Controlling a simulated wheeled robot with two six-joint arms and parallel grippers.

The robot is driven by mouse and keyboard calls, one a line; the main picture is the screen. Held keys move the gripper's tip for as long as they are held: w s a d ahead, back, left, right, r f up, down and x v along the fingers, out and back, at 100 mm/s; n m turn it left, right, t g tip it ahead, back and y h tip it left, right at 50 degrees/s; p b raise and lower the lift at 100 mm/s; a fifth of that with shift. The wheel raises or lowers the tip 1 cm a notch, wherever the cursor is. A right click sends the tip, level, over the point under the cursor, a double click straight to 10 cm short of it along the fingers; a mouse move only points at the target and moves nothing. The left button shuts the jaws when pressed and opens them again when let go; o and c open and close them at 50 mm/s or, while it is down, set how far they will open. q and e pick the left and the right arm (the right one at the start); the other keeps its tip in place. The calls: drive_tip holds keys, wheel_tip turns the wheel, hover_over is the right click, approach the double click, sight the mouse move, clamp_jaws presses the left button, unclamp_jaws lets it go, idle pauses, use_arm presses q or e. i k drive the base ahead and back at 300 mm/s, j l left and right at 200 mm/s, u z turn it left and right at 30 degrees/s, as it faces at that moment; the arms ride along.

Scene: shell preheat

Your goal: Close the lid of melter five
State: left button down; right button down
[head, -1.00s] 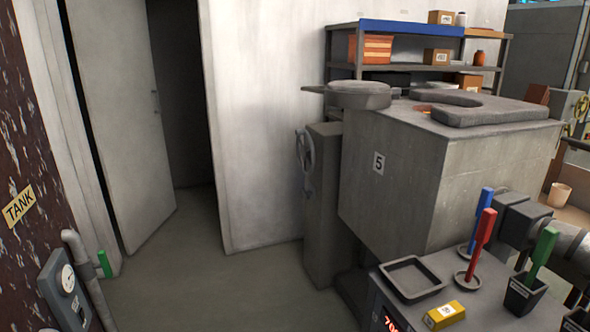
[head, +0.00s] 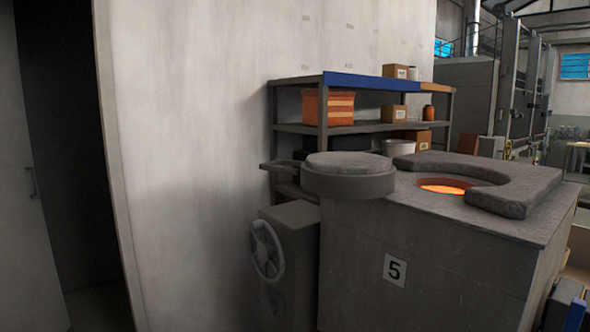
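Melter five (head: 420,262) is a grey block marked with a "5" plate, at the right in the head view. Its round opening (head: 447,186) glows orange on top. The round grey lid (head: 349,178) sits to the left of the opening, off it, at the melter's top left edge, so the opening is uncovered. A dark handle or arm (head: 280,166) sticks out from the lid's left side. A thick curved collar (head: 490,180) lies around the far and right side of the opening. Neither of my grippers is in view.
A handwheel (head: 266,250) is on a grey cabinet (head: 290,265) left of the melter. A shelf rack (head: 325,128) with boxes stands behind, against a pale wall (head: 190,130). A door (head: 30,200) stands at the far left beside a dark doorway.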

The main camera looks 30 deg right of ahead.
sight(349, 175)
drive_tip(key=i+z, duration=0.25)
drive_tip(key=i, duration=0.35)
drive_tip(key=i+j+z, duration=0.1)
drive_tip(key=i+z, duration=0.15)
drive_tip(key=i, duration=0.3)
drive_tip(key=i+j+z, duration=0.3)
drive_tip(key=i, duration=0.25)
drive_tip(key=i+l, duration=0.05)
drive_tip(key=l, duration=0.05)
